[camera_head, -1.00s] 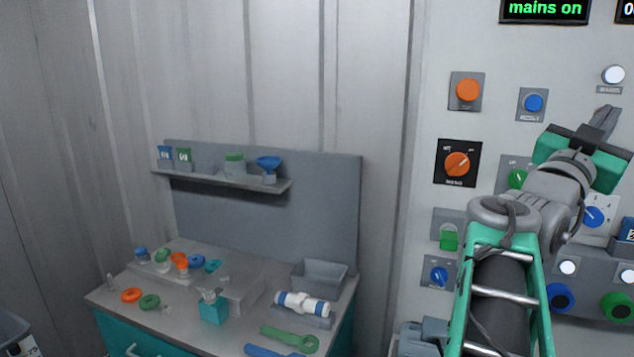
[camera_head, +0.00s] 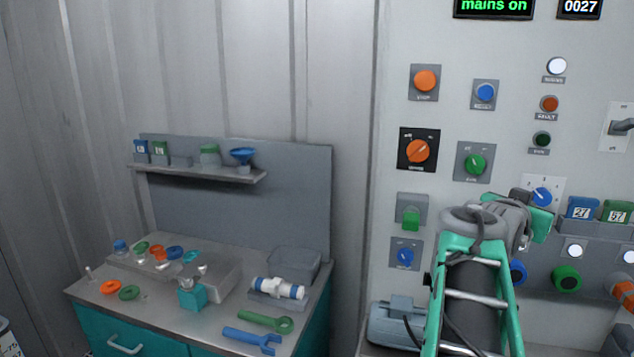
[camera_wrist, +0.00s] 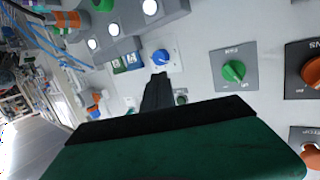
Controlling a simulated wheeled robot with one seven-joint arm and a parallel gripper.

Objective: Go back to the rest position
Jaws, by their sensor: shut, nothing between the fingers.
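My gripper shows in the wrist view (camera_wrist: 158,88), where its dark fingers are closed together and point at the control panel with nothing between them. In the head view the green gripper body (camera_head: 541,224) is at the lower right, in front of the panel and partly behind my wrist. The fingertips are hard to make out there. The blue dial (camera_head: 542,197) is just above the gripper body in that view. I cannot tell the exact gap between the fingers and the panel.
The control panel (camera_head: 390,100) carries an orange switch (camera_head: 418,151) and a green dial (camera_head: 476,163). Cartridges labelled 27 (camera_head: 582,208) and 57 (camera_head: 617,211) sit at the right. The workbench (camera_head: 215,318) at the left holds rings, a white-and-blue vessel (camera_head: 280,288) and wrenches.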

